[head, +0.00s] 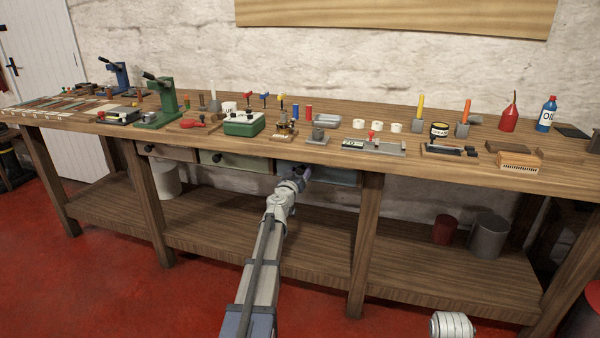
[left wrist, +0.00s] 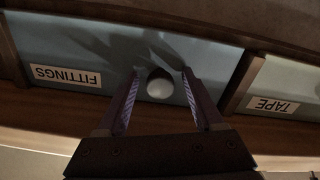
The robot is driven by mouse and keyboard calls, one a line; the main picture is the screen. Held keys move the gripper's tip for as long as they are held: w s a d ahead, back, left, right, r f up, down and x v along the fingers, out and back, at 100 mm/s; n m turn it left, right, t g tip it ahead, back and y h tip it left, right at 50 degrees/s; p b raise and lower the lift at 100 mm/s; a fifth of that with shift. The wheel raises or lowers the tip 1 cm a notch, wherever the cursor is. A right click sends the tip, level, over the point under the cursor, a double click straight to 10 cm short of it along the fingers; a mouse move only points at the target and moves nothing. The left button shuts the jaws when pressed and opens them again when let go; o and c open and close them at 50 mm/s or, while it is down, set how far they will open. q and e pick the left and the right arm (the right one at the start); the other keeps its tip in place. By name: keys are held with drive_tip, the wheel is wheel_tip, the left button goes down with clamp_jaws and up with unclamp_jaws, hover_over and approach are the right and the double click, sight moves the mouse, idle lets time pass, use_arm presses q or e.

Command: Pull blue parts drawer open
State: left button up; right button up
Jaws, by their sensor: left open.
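The blue parts drawer (head: 340,177) hangs under the workbench top, to the right of the green drawer, and looks shut. Its front (left wrist: 100,62) fills much of the left wrist view, with a FITTINGS label (left wrist: 65,76) upside down. A pale round knob (left wrist: 159,88) sits on this front. My left gripper (head: 303,173) is at the drawer front and covers part of it in the head view. In the left wrist view its open fingers (left wrist: 160,74) stand on either side of the knob, with gaps on both sides. My right gripper is not in view.
The green drawer (head: 238,162), labelled TAPE in the left wrist view, and a beige drawer (head: 170,152) lie to the left. A bench leg (head: 366,235) stands close right of the blue drawer.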

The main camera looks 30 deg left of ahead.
use_arm(q)
clamp_jaws()
idle(0.3)
idle(1.0)
